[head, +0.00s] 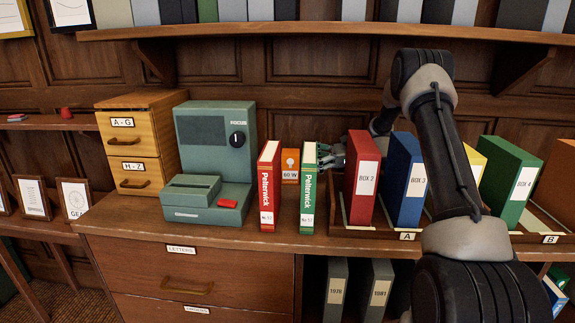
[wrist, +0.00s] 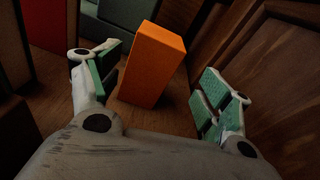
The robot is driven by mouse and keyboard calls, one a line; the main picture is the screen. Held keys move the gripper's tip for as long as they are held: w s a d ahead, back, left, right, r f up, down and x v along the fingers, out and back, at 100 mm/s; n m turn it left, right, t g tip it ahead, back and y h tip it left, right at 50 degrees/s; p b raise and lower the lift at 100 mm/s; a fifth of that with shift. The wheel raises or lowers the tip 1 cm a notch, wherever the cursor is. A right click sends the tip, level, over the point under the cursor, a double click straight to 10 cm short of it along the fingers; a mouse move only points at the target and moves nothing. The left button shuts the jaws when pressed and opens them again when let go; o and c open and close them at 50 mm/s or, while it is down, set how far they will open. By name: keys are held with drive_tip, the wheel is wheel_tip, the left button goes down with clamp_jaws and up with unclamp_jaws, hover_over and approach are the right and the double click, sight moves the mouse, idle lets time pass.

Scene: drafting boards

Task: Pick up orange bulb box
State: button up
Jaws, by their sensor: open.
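The orange bulb box (head: 290,165) stands upright on the cabinet top, between and behind a red and a green Pelterwick book. Its front shows a bulb picture and "60 W". In the wrist view the plain orange box (wrist: 153,65) stands ahead of my gripper (wrist: 162,95), between the lines of its two fingers. My gripper also shows in the head view (head: 328,152), behind the green book and right of the box, partly hidden. The gripper is open and empty, with space on both sides of the box.
The red book (head: 269,190) and green book (head: 308,190) stand in front of the box. A green-grey reader machine (head: 215,150) is at left. The red Box 2 file (head: 361,178) stands at right, near my arm. The wood-panelled wall (wrist: 265,65) is close behind.

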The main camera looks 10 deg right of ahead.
sight(290, 159)
drive_tip(key=shift+s+d+m+y, duration=0.1)
drive_tip(key=shift+d+m+y, duration=0.3)
drive_tip(key=shift+y, duration=0.1)
drive_tip(key=shift+a+r, duration=0.1)
drive_tip(key=shift+a, duration=0.1)
drive_tip(key=shift+x, duration=1)
drive_tip(key=x, duration=0.5)
drive_tip(key=shift+s+a, duration=0.25)
drive_tip(key=shift+s, duration=0.05)
drive_tip(key=c, duration=1.1)
